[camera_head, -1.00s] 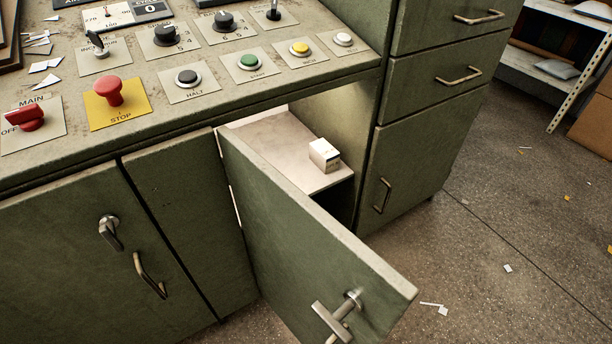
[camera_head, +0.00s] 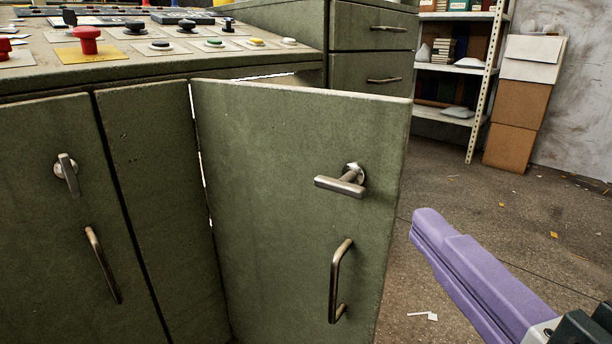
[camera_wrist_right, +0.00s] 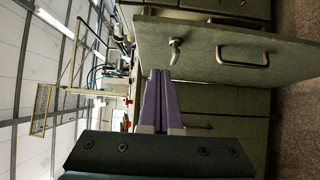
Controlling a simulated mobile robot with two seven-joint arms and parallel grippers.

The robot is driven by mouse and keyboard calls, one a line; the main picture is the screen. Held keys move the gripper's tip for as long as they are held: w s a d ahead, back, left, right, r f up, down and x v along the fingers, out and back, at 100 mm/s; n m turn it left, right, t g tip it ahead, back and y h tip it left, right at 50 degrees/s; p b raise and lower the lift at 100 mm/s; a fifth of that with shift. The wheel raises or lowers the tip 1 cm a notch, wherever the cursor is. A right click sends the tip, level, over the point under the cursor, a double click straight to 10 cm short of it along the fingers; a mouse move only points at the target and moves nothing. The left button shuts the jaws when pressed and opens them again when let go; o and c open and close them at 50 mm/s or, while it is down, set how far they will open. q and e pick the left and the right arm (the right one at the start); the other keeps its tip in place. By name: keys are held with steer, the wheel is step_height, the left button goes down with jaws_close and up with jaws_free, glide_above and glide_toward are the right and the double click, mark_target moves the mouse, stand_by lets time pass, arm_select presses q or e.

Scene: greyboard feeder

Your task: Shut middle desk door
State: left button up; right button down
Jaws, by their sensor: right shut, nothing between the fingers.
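The middle desk door (camera_head: 275,190) is green and stands open, swung out from its left-hand hinges. It has a T-shaped latch (camera_head: 345,182) and a bar handle (camera_head: 340,280) near its free edge. The door hides most of the compartment behind it. My right gripper (camera_head: 424,222), with purple fingers, is shut and empty, just right of the door's free edge in the picture. In the right wrist view the purple fingers (camera_wrist_right: 159,76) are together, and the door (camera_wrist_right: 215,72) shows beyond them with its handle (camera_wrist_right: 243,56). My left gripper is out of view.
A closed left door (camera_head: 50,220) sits beside it. The desk top (camera_head: 130,65) carries buttons and switches. Drawers (camera_head: 372,75) stand behind on the right. A shelf (camera_head: 455,118) and cardboard boxes (camera_head: 518,110) are farther back. The floor (camera_head: 480,185) on the right is mostly clear.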

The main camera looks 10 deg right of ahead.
steer(key=p, duration=0.2)
glide_toward(380, 150)
steer(key=w+a, duration=0.3)
steer(key=shift+w+d, duration=0.85)
steer(key=shift+w, duration=0.15)
steer(key=shift+w+d, duration=0.4)
steer(key=shift+d, duration=0.05)
